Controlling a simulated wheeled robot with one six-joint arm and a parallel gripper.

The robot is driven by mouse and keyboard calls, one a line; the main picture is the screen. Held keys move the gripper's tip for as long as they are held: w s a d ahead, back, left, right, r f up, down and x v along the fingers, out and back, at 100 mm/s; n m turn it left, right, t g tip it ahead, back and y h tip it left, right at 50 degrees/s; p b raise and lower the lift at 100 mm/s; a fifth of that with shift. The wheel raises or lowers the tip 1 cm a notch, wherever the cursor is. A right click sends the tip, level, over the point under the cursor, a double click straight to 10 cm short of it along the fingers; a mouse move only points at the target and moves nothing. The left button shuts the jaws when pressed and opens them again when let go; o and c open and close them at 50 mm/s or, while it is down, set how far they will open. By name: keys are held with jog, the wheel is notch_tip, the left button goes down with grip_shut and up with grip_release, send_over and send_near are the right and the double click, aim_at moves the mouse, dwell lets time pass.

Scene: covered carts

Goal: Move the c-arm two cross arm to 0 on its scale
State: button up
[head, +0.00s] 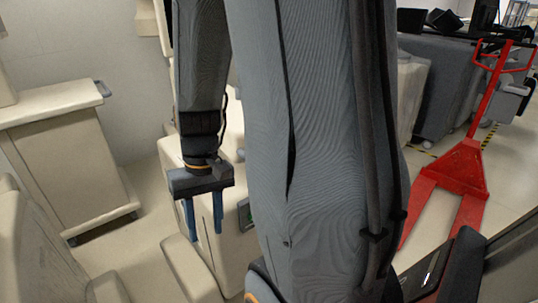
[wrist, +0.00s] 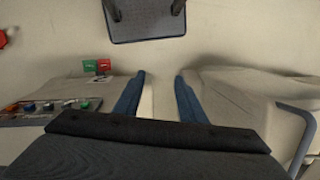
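My gripper (head: 204,230) points down in the head view, its two blue fingers apart with nothing visible between them. The wrist view also shows the fingers (wrist: 160,98) apart, with a pale beige surface beyond the gap. A beige machine body (head: 232,165) stands behind and to the right of the gripper, partly hidden by my arm. I cannot tell which part is the c-arm two cross arm, and no scale is readable. In the wrist view, a control panel (wrist: 42,108) with coloured knobs lies left of the fingers, near small red and green labels (wrist: 97,66).
A beige cart (head: 65,160) stands at the left. Beige covered shapes (head: 40,260) fill the lower left. A red pallet jack (head: 458,170) and a grey covered cart (head: 445,80) are at the right. The wrist view shows a dark-framed pad (wrist: 145,22) above and a grey handle (wrist: 303,135) at right.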

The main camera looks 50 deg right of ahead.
jog(key=d+r+m+t+y+b, duration=0.4)
jog(key=d+t, duration=0.4)
jog(key=d, duration=0.8)
jog(key=d+r+m+t+y+b, duration=0.1)
jog(key=d+m+t+y+b, duration=0.15)
jog(key=d+m+t, duration=0.9)
jog(key=shift+w+d+f+n+g, duration=0.1)
jog(key=shift+w+f+n+g, duration=0.05)
jog(key=shift+w+n+g, duration=0.75)
jog(key=shift+w+d+f+n+g, duration=0.1)
jog(key=shift+w+f+n+g, duration=0.1)
jog(key=shift+w+n+g, duration=0.75)
jog(key=shift+w+d+f+n+g, duration=0.25)
jog(key=shift+w+n, duration=0.35)
jog(key=shift+w, duration=0.75)
jog(key=shift+a+r, duration=0.1)
jog(key=shift+a, duration=0.05)
grip_shut()
